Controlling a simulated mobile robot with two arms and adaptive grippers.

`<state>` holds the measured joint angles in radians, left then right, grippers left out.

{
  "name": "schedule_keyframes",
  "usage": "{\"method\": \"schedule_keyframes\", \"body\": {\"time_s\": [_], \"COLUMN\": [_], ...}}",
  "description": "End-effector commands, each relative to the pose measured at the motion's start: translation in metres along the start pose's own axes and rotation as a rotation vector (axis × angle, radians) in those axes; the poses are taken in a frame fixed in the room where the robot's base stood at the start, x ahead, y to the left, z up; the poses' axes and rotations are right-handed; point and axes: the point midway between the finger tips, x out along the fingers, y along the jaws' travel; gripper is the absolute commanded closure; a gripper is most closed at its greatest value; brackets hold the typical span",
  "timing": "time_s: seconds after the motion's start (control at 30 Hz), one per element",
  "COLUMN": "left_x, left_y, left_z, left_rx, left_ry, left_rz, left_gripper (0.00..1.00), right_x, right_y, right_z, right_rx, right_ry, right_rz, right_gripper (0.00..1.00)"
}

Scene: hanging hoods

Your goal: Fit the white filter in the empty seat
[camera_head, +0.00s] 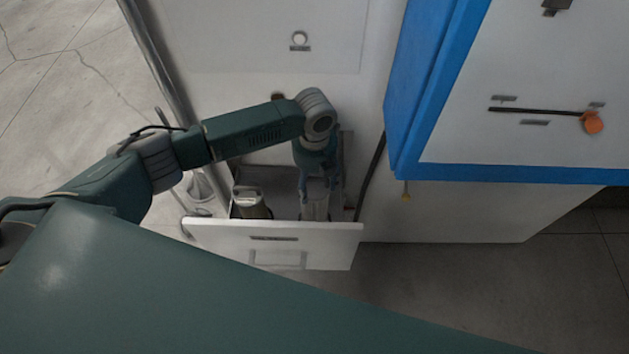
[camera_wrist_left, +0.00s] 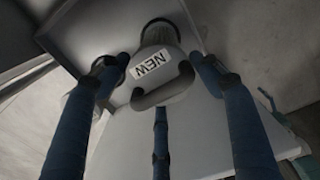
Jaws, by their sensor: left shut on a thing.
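My left gripper (camera_head: 317,190) reaches down into the open drawer and is shut on the white filter (camera_head: 315,211). The filter looks pale and stands in the right part of the drawer. In the left wrist view the filter (camera_wrist_left: 164,99) has a dark curved handle and a label reading NEW, with the blue fingers of my left gripper (camera_wrist_left: 158,72) around it. A darker filter (camera_head: 249,207) with a light handle stands at the drawer's left. I cannot make out an empty seat; the filter's lower end is hidden. My right gripper is not in view.
The open drawer's white front (camera_head: 275,240) stands close in front of both filters. A blue-edged white cabinet (camera_head: 400,130) is at the right, with an orange knob (camera_head: 593,122) on its panel. A metal post (camera_head: 160,75) rises at the left. Bare floor shows at far left.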

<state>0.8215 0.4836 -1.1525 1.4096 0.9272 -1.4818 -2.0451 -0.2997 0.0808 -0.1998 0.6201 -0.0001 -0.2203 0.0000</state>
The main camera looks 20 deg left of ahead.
Motion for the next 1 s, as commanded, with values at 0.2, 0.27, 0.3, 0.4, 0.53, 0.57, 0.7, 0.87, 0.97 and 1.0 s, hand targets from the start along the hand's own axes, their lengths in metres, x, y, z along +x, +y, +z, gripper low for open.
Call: {"method": "schedule_keyframes", "body": {"time_s": [0.2, 0.27, 0.3, 0.4, 0.53, 0.57, 0.7, 0.87, 0.97, 1.0], "left_x": [0.007, 0.009, 0.011, 0.014, 0.018, 0.019, 0.024, 0.029, 0.032, 0.034], "left_y": [-0.001, -0.001, -0.001, -0.001, -0.001, -0.001, -0.001, -0.001, -0.001, -0.001], "left_z": [0.001, 0.001, 0.001, 0.001, 0.001, 0.001, 0.001, 0.001, 0.001, 0.001], "left_rx": [0.0, 0.0, 0.0, 0.0, 0.0, 0.0, 0.0, 0.0, 0.0, 0.0], "left_ry": [-0.002, -0.002, -0.002, -0.002, -0.002, -0.002, -0.002, -0.002, -0.002, -0.002], "left_rz": [-0.002, -0.002, -0.002, -0.002, -0.002, -0.002, -0.002, -0.002, -0.002, -0.002], "left_gripper": [0.67, 0.67, 0.67, 0.67, 0.67, 0.67, 0.67, 0.67, 0.67, 0.67], "right_x": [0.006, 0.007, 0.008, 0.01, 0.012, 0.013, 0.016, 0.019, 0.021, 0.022], "right_y": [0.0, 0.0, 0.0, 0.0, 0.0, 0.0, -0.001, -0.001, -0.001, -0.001], "right_z": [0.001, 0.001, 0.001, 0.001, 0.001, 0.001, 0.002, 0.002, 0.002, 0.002], "right_rx": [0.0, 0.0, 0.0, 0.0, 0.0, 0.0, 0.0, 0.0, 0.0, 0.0], "right_ry": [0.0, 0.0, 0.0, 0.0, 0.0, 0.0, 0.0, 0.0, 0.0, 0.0], "right_rz": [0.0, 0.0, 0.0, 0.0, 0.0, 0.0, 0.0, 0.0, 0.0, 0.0], "right_gripper": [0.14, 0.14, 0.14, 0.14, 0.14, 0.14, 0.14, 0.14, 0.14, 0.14]}}
